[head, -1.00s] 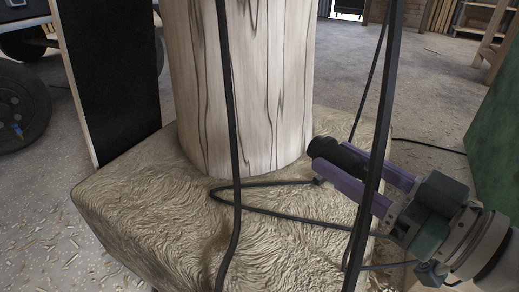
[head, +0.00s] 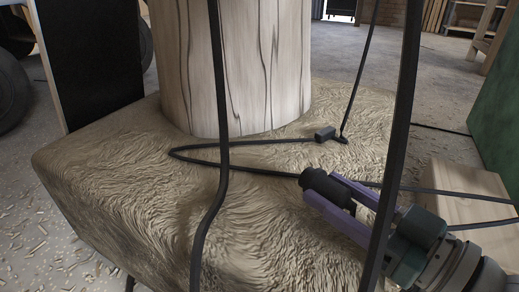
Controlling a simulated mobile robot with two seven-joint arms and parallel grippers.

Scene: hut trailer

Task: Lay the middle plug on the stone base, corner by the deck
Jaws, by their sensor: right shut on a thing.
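My right gripper (head: 334,199) has purple fingers and is shut on a black cylindrical plug (head: 324,187). It holds the plug over the right part of the tan, rough stone base (head: 120,200); I cannot tell whether the plug touches the surface. A small black connector (head: 325,133) on a cable lies on the base, behind the held plug and beside the wooden post. I cannot tell from its look which of the plugs is the middle one. My left gripper is not in view.
A thick pale wooden post (head: 235,70) stands on the base. Dark cables (head: 222,110) hang across the foreground, and one loops over the base. A black panel (head: 90,60) stands behind left. A wooden block (head: 465,190) is at right. The base's front left is clear.

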